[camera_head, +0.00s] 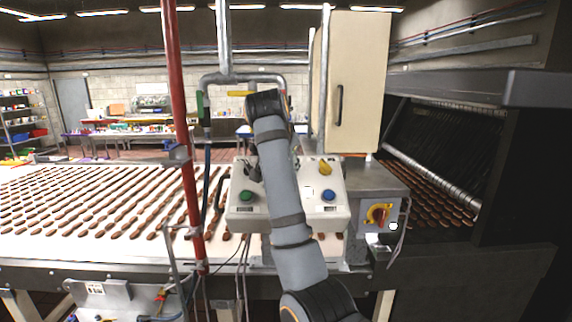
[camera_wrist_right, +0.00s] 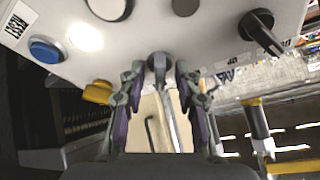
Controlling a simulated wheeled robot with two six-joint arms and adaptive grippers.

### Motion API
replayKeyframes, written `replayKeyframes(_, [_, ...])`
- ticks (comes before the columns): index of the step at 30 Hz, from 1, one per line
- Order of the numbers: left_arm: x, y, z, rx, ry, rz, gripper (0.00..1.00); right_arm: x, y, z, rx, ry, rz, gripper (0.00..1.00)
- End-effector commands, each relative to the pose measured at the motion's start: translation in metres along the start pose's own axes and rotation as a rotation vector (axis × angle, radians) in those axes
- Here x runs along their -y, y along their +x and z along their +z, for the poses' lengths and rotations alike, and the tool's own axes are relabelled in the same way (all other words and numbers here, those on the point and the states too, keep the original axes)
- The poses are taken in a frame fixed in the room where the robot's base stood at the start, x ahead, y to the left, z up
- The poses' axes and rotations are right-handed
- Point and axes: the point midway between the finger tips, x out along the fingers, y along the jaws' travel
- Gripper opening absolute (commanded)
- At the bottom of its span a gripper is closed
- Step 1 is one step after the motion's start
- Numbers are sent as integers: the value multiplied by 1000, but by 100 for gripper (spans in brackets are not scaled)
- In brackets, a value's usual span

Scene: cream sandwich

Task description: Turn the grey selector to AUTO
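The grey selector (camera_wrist_right: 158,62) shows in the right wrist view as a round knob with a long light-grey lever, on the underside edge of the white control box. My right gripper (camera_wrist_right: 160,72) is open, one finger on each side of the grey selector, with its tips close to the knob. Whether they touch it is unclear. Small lettering beside it is not readable. In the head view, the control box (camera_head: 240,212) stands behind my right arm, which hides the grey selector and the right gripper. My left gripper is not in view.
A black selector (camera_wrist_right: 262,35) and a yellow selector (camera_wrist_right: 97,92) flank the grey one. A blue button (camera_wrist_right: 46,49) is at the left; a green button (camera_head: 246,196) shows in the head view. A red post (camera_head: 181,120) and a red-yellow switch (camera_head: 378,214) stand nearby.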

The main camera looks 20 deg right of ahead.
Motion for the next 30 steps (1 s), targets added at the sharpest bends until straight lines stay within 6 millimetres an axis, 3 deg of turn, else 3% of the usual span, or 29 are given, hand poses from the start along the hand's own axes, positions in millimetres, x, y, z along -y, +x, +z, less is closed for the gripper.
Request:
replayKeyframes(5, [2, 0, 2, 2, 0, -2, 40, 2, -5, -5, -2, 1, -1, 33])
replayKeyframes(18, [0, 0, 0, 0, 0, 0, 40, 23, -62, -62, -1, 0, 1, 33])
replayKeyframes(30, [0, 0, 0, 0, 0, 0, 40, 26, -68, -68, 0, 0, 0, 33])
